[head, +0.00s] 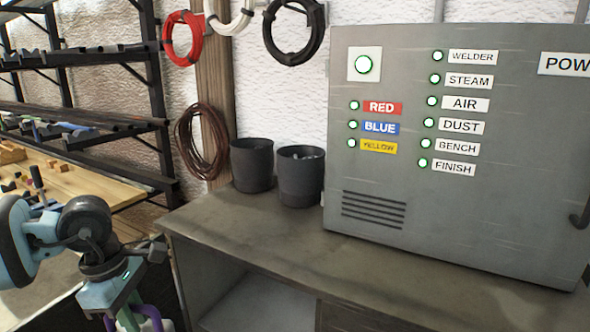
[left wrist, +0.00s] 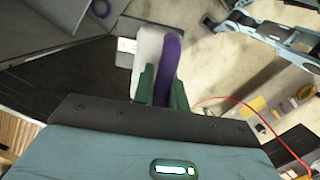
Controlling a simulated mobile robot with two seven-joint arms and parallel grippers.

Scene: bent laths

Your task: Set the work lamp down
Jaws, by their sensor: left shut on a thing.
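My left gripper (head: 128,316) is at the bottom left of the head view, low in front of the bench's left end. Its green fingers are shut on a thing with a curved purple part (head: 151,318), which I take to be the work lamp. In the left wrist view the fingers (left wrist: 160,88) close around this purple and white piece (left wrist: 171,58). Most of the lamp is cut off or hidden, so its head and base cannot be made out.
A grey workbench (head: 235,222) has clear room in front of two dark buckets (head: 252,165) (head: 300,178). A large grey panel box (head: 400,215) with labelled green lights fills its right side. A red cable (left wrist: 250,112) runs past in the left wrist view. Shelves (head: 110,125) stand at left.

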